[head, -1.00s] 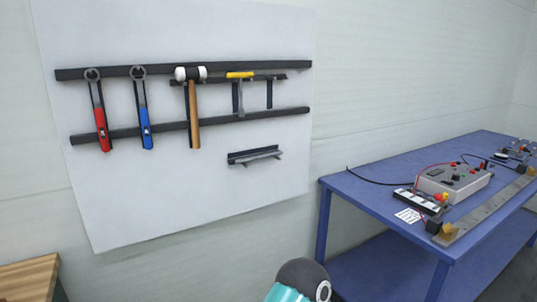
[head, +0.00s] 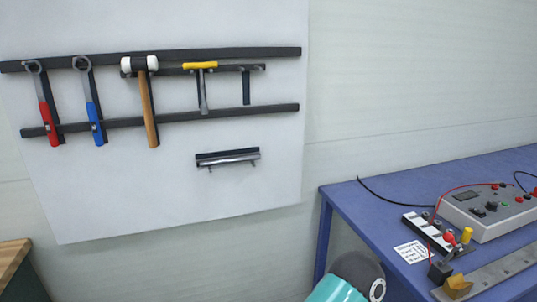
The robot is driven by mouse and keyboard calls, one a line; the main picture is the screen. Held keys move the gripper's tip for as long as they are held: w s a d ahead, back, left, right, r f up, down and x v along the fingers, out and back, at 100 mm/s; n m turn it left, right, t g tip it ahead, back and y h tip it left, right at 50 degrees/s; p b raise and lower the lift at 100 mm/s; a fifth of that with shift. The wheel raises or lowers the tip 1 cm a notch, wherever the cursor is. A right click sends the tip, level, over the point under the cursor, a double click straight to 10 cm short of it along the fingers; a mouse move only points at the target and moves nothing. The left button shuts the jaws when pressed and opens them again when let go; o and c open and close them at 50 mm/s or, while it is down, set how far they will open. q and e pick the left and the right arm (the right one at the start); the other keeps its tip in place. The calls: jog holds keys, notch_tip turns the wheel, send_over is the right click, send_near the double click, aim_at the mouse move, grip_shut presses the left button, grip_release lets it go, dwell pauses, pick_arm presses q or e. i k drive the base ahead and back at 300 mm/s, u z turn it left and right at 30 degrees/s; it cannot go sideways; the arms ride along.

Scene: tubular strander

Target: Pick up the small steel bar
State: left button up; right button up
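A small steel bar (head: 230,159) lies level in a dark holder (head: 229,152) low on the white tool board. Two short pegs show just under it. Neither of my grippers is in view. Only a teal and dark grey link of one of my arms shows at the bottom edge, well below and to the right of the bar.
The white board (head: 150,195) also carries a red wrench (head: 47,115), a blue wrench (head: 93,115), a mallet (head: 148,105) and a yellow-handled tool (head: 201,80). A blue table (head: 345,199) at right bears a grey control box (head: 490,212) and a long metal strip (head: 500,272).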

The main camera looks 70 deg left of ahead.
aim_at(249, 158)
jog(key=z, duration=0.6)
jog(key=i, duration=0.3)
jog(key=u, duration=3.4)
jog(key=i, duration=1)
jog(key=z, duration=0.15)
jog(key=k, duration=0.95)
jog(key=u, duration=0.15)
jog(key=i, duration=0.5)
